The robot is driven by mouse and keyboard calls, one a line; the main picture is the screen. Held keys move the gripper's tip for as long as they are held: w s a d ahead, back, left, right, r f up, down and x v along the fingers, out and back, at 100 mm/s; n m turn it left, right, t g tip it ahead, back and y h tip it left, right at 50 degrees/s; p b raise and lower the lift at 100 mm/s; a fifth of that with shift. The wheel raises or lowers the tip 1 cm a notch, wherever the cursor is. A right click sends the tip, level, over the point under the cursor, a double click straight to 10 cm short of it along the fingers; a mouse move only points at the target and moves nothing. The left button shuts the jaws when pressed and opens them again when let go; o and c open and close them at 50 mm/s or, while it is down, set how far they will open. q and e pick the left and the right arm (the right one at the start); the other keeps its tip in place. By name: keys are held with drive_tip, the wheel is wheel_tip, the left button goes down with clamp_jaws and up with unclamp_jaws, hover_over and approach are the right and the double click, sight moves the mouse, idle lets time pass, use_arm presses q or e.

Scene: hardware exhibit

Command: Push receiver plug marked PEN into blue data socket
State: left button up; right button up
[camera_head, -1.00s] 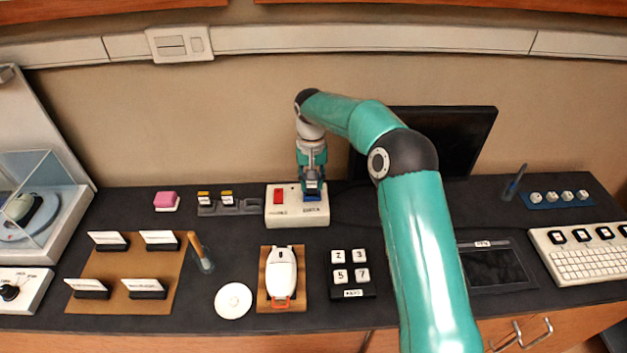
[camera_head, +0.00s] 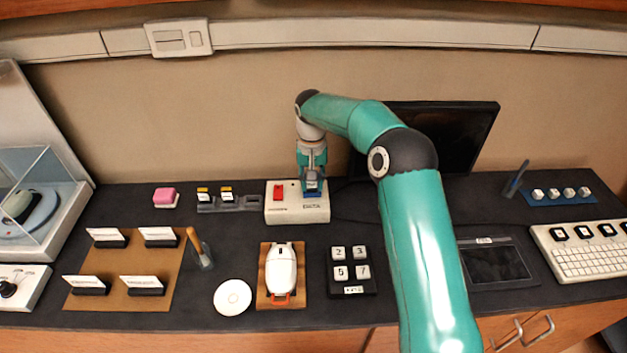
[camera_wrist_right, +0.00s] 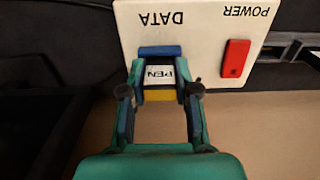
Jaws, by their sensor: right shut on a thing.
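The receiver plug marked PEN (camera_wrist_right: 160,76) is between the fingers of my right gripper (camera_wrist_right: 160,92), which is shut on it. The plug has a white label and a yellow end. The blue data socket (camera_wrist_right: 160,51) is on the white box (camera_wrist_right: 195,20) beside the word DATA, and the plug lines up with it, close against it. How deep the plug sits cannot be told. In the head view my right gripper (camera_head: 312,180) is over the blue socket (camera_head: 313,194) at the right part of the box. My left gripper is not in view.
A red switch (camera_head: 278,190) marked POWER is on the same box. A grey holder (camera_head: 207,207) with two yellow-marked plugs stands to the left. A white mouse on a brown board (camera_head: 266,297) and a number-key pad (camera_head: 362,291) are in front. A dark screen (camera_head: 455,125) stands behind my arm.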

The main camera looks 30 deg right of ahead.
drive_tip(key=shift+f, duration=0.15)
drive_tip(key=o, duration=1.4)
drive_tip(key=shift+w+r+p, duration=0.1)
drive_tip(key=shift+r+p, duration=2.8)
drive_tip(key=shift+r, duration=0.7)
drive_tip(key=shift+f, duration=0.1)
